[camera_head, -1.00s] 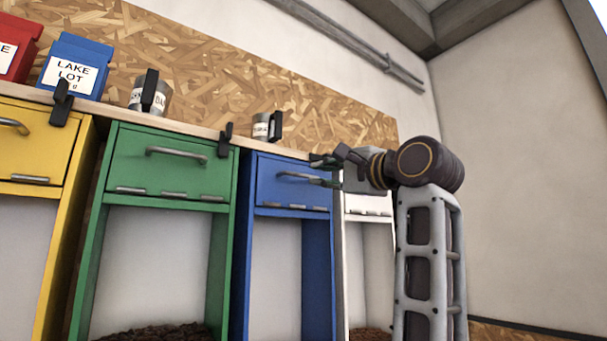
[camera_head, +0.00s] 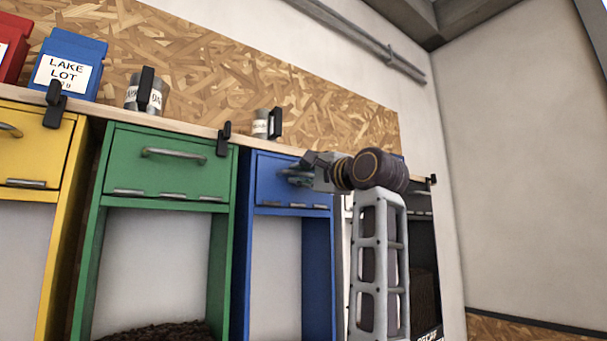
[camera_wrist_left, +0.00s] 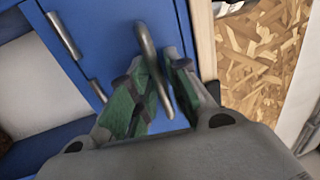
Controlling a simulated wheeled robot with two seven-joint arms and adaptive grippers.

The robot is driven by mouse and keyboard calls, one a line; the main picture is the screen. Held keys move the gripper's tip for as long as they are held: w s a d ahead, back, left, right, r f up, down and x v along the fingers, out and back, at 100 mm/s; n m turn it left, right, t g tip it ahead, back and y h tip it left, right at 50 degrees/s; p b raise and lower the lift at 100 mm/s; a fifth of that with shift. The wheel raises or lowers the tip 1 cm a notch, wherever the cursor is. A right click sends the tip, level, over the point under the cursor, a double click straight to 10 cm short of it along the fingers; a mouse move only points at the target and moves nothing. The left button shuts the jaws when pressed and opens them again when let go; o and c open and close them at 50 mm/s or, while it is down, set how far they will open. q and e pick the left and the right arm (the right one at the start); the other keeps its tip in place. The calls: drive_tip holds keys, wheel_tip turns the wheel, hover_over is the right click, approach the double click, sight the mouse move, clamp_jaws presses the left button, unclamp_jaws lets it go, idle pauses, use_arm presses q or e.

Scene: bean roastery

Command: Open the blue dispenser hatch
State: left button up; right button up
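The blue dispenser hatch (camera_head: 268,190) is shut in the blue frame, right of the green dispenser. Its curved metal handle shows in the left wrist view (camera_wrist_left: 147,50). My left gripper (camera_head: 297,176) is at the right part of the hatch front and hides most of the handle in the head view. In the left wrist view its green-padded fingers (camera_wrist_left: 156,72) stand on either side of the handle, with a gap still showing between them. I cannot tell whether either finger touches the handle. My right gripper is not in view.
A green dispenser (camera_head: 168,170) and a yellow one (camera_head: 30,150) stand to the left. The shelf (camera_head: 190,128) above bears a blue Lake Lot container (camera_head: 68,62), metal cans (camera_head: 260,124) and black clips (camera_head: 224,140). My arm covers much of the white dispenser at right.

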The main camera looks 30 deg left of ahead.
use_arm(q)
clamp_jaws()
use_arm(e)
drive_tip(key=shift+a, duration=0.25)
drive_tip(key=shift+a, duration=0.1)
use_arm(q)
drive_tip(key=shift+f, duration=0.1)
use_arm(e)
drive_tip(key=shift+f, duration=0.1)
